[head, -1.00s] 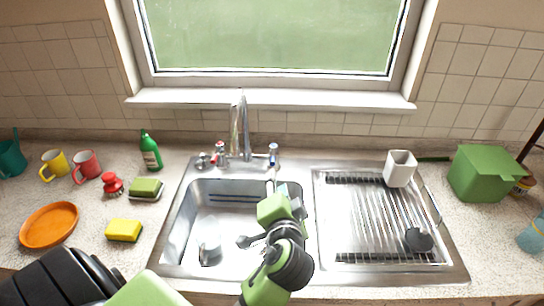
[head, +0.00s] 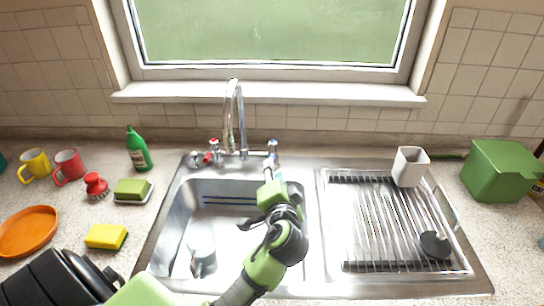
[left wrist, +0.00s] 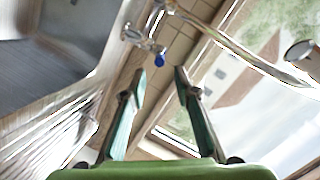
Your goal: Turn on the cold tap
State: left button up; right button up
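The cold tap (head: 272,148), chrome with a blue mark, stands right of the tall curved spout (head: 234,115) at the back of the sink. The hot tap (head: 214,150), with red on it, stands left of the spout. My left gripper (head: 269,174) reaches over the sink from the front, just in front of the cold tap. In the left wrist view, my left gripper (left wrist: 160,74) has its two fingers apart with nothing between them. The cold tap's blue end (left wrist: 159,60) lies just beyond the fingertips, roughly centred between them. My right gripper is not in view.
A clear cup (head: 203,257) stands in the sink basin. The drainer on the right holds a white cup (head: 409,167) and a dark round item (head: 434,244). A green bottle (head: 138,149), sponges and mugs stand left. The window sill (head: 270,93) runs behind.

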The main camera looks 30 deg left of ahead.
aim_at(272, 156)
pick_arm(q)
jog(key=p+x, duration=0.1)
jog(key=x, duration=0.7)
jog(key=shift+w+a+f, duration=0.15)
jog(key=shift+w+a, duration=0.1)
grip_shut()
